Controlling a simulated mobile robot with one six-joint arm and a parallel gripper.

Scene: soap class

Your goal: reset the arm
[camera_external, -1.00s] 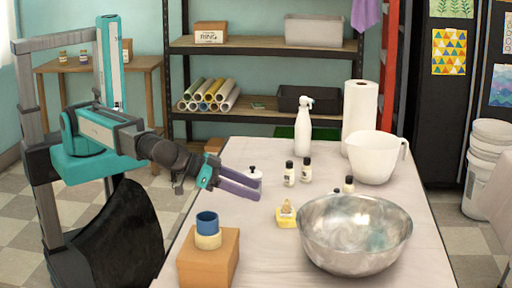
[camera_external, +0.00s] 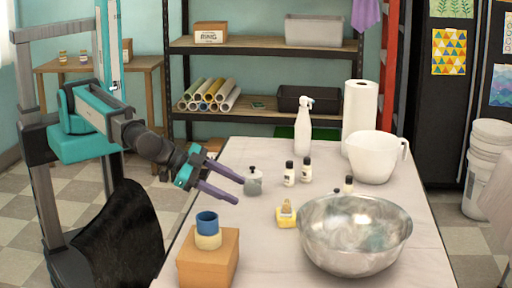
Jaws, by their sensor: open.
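My gripper (camera_external: 241,190) has two purple fingers that stand apart with nothing between them. It is over the left edge of the table (camera_external: 272,255), pointing right and slightly down. A small grey jar with a dark knob (camera_external: 254,183) stands just right of the fingertips. I cannot tell whether the fingers touch it. My arm comes in from the left, bent at the elbow.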

